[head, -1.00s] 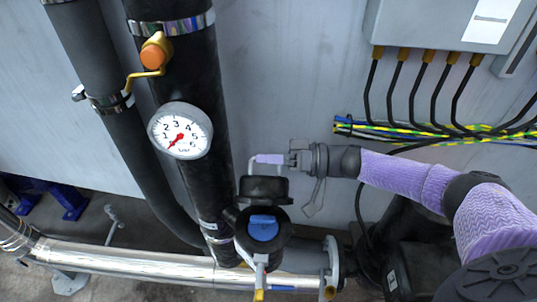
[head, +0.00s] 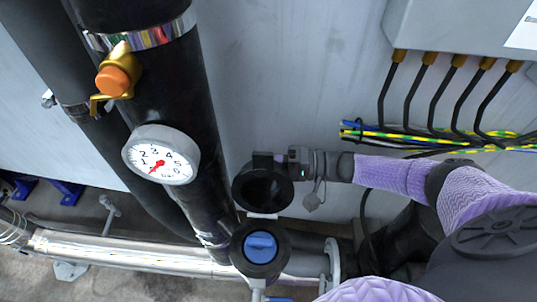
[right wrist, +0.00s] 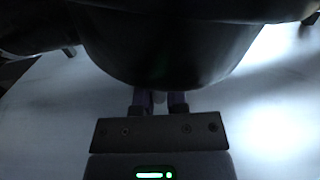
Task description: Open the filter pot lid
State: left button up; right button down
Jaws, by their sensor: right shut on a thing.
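The filter pot (head: 261,268) stands in front of the black pipe, low in the head view. Its top is open and a blue part (head: 261,245) shows inside. The round black lid (head: 263,190) stands raised above and behind the pot, tipped up so its round face shows. My right gripper (head: 277,158) reaches in from the right and is shut on the lid's upper edge. In the right wrist view the dark lid (right wrist: 165,45) fills the top, with the fingers (right wrist: 159,101) at its edge. My left gripper is not in view.
A pressure gauge (head: 161,154) and a brass valve with an orange knob (head: 113,80) are on the pipes at left. A silver pipe (head: 130,251) runs low. Cables (head: 425,134) and a grey box (head: 450,28) are at upper right. The wall between is clear.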

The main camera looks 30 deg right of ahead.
jog(key=shift+w+f+m, duration=0.1)
jog(key=shift+f+m, duration=0.55)
jog(key=shift+m, duration=0.05)
jog(key=c, duration=0.7)
grip_release()
jog(key=shift+r, duration=0.1)
